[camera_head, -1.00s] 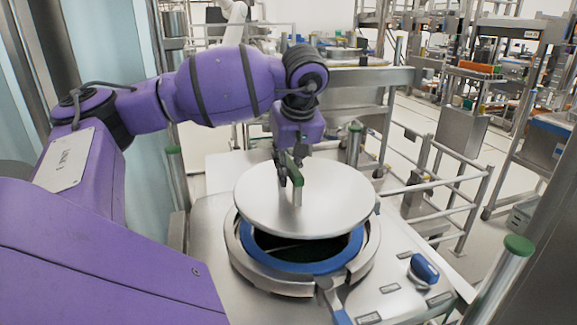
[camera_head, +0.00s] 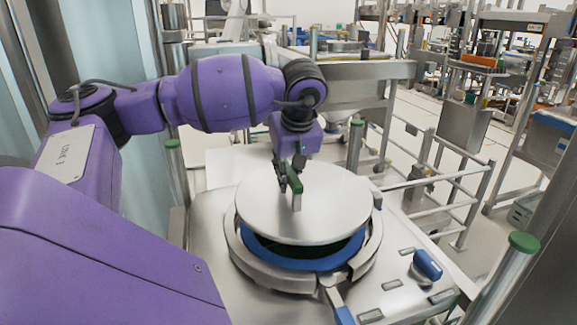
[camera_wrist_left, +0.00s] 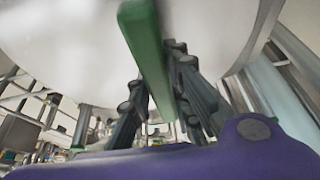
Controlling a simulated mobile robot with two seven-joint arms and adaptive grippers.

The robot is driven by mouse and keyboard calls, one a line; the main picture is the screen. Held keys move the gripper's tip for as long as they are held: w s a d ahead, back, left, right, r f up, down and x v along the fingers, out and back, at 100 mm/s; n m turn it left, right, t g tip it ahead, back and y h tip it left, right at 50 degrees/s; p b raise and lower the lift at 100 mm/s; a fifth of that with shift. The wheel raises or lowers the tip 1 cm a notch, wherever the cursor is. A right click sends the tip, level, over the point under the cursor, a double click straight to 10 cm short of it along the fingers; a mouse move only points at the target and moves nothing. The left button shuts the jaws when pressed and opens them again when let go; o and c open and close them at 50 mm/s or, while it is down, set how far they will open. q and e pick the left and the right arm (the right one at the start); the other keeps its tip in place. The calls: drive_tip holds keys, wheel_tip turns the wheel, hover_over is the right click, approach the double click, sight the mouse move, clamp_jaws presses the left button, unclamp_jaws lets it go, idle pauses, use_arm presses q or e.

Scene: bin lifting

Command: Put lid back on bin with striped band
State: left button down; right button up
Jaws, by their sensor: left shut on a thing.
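The round silver lid (camera_head: 330,205) is held over the bin opening in the head view. My left gripper (camera_head: 291,181) is shut on the lid's upright handle, which has a green top (camera_wrist_left: 146,50) in the left wrist view. The bin's rim shows a blue ring (camera_head: 300,263) inside a metal collar (camera_head: 275,277). A dark gap shows between lid and ring at the front, so the lid is above the ring there. The lid hides the far part of the ring. I cannot make out a striped band. My right gripper is not in view.
A blue-handled clamp (camera_head: 427,265) sits on the metal deck to the right of the bin. A green-capped post (camera_head: 522,243) stands at the right front, and metal railings (camera_head: 440,185) run behind. The deck (camera_head: 400,255) right of the collar is mostly clear.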

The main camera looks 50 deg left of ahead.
sight(289, 194)
use_arm(q)
drive_tip(key=shift+f, duration=2.5)
drive_tip(key=shift+f+b, duration=0.35)
drive_tip(key=shift+f, duration=0.45)
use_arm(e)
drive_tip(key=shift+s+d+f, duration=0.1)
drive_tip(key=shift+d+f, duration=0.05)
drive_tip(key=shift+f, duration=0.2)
use_arm(q)
drive_tip(key=shift+w, duration=0.1)
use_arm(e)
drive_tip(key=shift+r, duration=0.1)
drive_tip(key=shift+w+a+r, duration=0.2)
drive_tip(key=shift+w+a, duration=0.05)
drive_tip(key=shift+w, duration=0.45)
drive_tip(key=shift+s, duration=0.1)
